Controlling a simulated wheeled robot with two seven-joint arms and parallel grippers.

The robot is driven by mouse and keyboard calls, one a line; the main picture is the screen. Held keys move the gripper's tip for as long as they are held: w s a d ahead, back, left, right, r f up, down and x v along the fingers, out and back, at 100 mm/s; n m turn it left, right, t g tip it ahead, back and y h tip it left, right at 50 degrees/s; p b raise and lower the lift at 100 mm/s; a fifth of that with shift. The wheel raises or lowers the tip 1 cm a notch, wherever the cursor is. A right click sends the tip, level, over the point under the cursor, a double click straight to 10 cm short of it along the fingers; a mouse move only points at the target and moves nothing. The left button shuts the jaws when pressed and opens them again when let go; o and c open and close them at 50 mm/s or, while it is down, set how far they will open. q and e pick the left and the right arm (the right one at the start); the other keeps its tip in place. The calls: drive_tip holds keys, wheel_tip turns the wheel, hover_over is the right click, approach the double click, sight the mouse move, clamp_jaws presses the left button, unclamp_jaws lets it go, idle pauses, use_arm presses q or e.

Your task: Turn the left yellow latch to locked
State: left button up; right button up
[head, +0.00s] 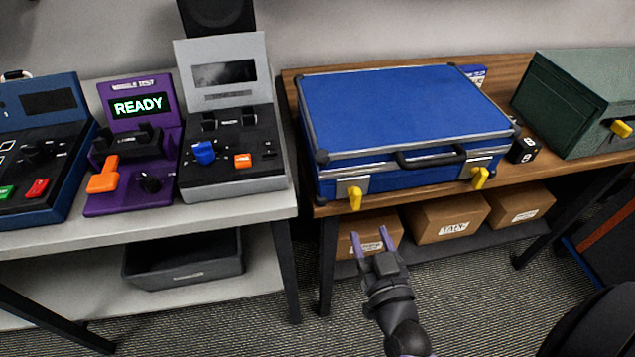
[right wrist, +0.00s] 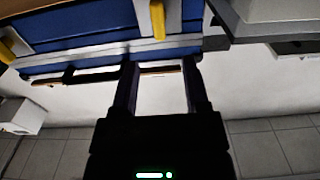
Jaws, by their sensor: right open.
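A blue case (head: 405,108) with silver edges and a black front handle (head: 430,158) lies closed on the wooden bench. The left yellow latch (head: 355,198) hangs roughly straight down from a silver plate at the case's front left. The right yellow latch (head: 480,178) hangs at the front right, slightly tilted. My right gripper (head: 372,237) is open and empty, below and in front of the left latch, apart from it. In the right wrist view, its fingers (right wrist: 160,68) point toward the blue case (right wrist: 95,25), with one yellow latch (right wrist: 157,18) ahead. My left gripper is not in view.
Cardboard boxes (head: 450,217) sit on the shelf under the wooden bench (head: 292,83). A green metal box (head: 580,105) with a yellow latch stands at right. Test devices, including a purple one (head: 130,190), stand on the left table. Open space surrounds my gripper.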

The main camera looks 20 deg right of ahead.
sight(358, 202)
drive_tip(key=b+x, duration=0.2)
drive_tip(key=x, duration=0.7)
drive_tip(key=shift+w+d, duration=0.15)
drive_tip(key=shift+w, duration=0.15)
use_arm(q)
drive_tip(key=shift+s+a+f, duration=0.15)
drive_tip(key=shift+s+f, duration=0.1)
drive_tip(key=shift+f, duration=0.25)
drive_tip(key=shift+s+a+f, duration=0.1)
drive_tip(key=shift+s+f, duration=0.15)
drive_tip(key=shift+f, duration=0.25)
use_arm(e)
clamp_jaws()
